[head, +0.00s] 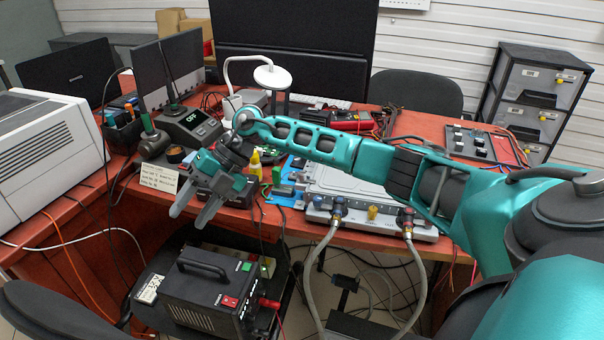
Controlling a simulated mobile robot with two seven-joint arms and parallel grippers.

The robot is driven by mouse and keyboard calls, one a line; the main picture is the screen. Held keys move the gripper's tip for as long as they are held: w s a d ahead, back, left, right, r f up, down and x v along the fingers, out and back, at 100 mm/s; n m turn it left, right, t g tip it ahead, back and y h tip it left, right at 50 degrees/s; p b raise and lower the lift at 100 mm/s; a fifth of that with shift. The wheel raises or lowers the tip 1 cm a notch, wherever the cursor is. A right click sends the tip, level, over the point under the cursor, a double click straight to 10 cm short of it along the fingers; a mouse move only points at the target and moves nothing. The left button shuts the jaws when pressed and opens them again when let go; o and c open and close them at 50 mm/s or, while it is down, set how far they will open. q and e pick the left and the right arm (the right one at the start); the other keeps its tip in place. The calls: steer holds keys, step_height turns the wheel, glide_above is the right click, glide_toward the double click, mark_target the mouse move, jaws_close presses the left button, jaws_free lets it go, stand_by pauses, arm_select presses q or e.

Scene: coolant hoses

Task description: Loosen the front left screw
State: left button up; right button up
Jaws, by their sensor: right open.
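A flat grey unit (356,183) lies near the front edge of the red table, partly behind my right arm. A grey hose (322,264) hangs from the left fitting and another (416,272) from the right one. I cannot make out individual screws. My right gripper (190,216) is open, with nothing visible between its fingers. It is left of the unit, over the table's front edge and apart from the unit. My left gripper is out of view.
A black power unit (209,290) with a handle stands below the table front. A station reading OFF (188,125), a small card (158,179) and a white lamp (272,77) are on the table. A tray of parts (484,145) lies at right. Loose cables hang at left.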

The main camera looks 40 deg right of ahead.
steer(key=w+d+r+m+h+b, duration=0.1)
steer(key=d+r+h, duration=0.15)
steer(key=d, duration=0.55)
steer(key=w+d+r+m+h+b, duration=0.15)
steer(key=d+h, duration=0.25)
steer(key=d, duration=0.5)
step_height(320, 180, up, 5)
steer(key=m+h, duration=0.2)
steer(key=h, duration=0.1)
glide_above(302, 172)
steer(key=shift+g, duration=0.4)
step_height(302, 172, down, 12)
steer(key=shift+f+b, duration=0.2)
steer(key=shift+b, duration=0.95)
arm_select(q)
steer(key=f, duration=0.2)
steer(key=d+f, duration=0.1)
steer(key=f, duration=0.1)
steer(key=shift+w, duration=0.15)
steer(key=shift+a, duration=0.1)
arm_select(e)
jaws_close()
